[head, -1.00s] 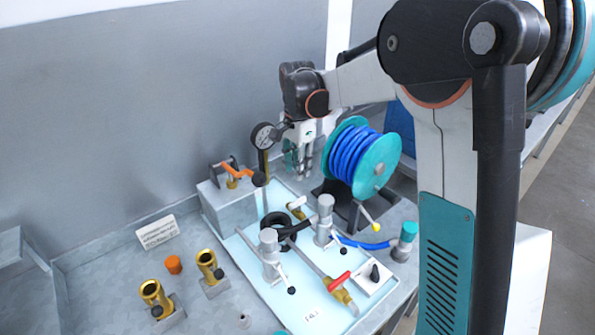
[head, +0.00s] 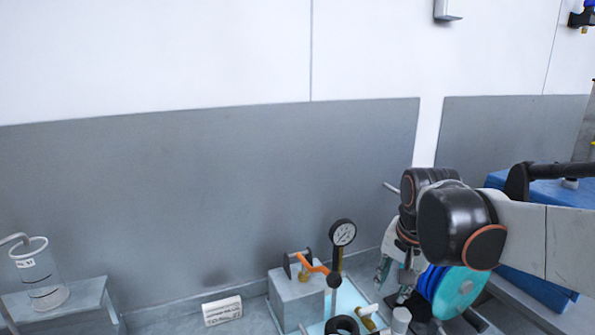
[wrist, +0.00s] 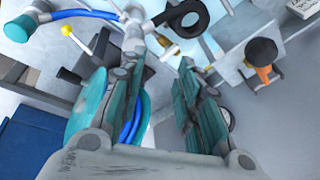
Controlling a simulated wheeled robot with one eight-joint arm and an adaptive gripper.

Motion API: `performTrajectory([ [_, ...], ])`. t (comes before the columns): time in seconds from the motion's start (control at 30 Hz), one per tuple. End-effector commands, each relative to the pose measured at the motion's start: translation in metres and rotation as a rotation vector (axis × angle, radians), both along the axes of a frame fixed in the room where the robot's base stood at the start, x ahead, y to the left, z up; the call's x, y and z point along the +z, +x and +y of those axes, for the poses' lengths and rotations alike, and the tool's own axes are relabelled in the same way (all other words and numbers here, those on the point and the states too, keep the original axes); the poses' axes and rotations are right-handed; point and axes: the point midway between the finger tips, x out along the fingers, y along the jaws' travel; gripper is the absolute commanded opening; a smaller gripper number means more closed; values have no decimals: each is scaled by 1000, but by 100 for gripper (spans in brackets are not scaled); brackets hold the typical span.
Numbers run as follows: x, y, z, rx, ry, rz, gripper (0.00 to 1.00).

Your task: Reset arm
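My gripper (wrist: 162,62) is open in the wrist view, with its two teal fingers apart and nothing between them. In the head view my gripper (head: 388,272) hangs from my wrist and points down, partly hidden by my arm. It is above the bench, right of the pressure gauge (head: 342,233) and in front of or beside the teal reel of blue hose (head: 458,290). In the wrist view the reel (wrist: 88,112) lies behind the left finger. I cannot tell the exact gap between my gripper and the reel.
An orange-handled valve (head: 312,265) sits on a grey block (head: 296,298) left of the gauge. A black ring (head: 342,325) is at the bottom edge. A white label (head: 222,311) and a clear vessel (head: 38,270) stand further left. Blue boxes (head: 540,290) are at right.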

Motion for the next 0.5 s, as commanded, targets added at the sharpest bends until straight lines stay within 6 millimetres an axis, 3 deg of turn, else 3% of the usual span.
performTrajectory([
  [0.27,5,-65,0,224,-81,-124,31],
  [0.5,-5,-113,0,412,-176,-229,31],
])
